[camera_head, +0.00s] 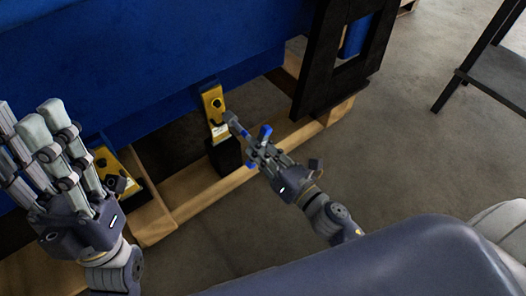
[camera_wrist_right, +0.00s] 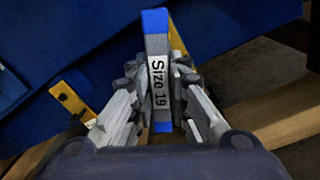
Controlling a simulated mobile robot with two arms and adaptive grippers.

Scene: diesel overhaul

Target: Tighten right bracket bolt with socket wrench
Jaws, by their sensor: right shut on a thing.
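The right bracket (camera_head: 209,92) is a yellow plate upright below the blue engine body, with a dark bolt head (camera_head: 217,103) on its face. My right gripper (camera_head: 262,150) is shut on the socket wrench (camera_head: 232,119), a grey tool with blue ends. The wrench's socket end points at the bracket's right edge, close to the bolt; I cannot tell whether it touches. In the right wrist view, the wrench (camera_wrist_right: 156,45) stands between the fingers with a "Size 19" label. A yellow bracket (camera_wrist_right: 68,98) shows at left there. My left gripper (camera_head: 35,130) is open and empty at the left.
Another yellow bracket (camera_head: 124,168) with a dark bolt is beside my left gripper. The blue engine body (camera_head: 130,60) fills the upper left. A wooden pallet frame (camera_head: 195,195) runs below it. A dark stand (camera_head: 490,60) is at upper right. The floor (camera_head: 400,150) between is clear.

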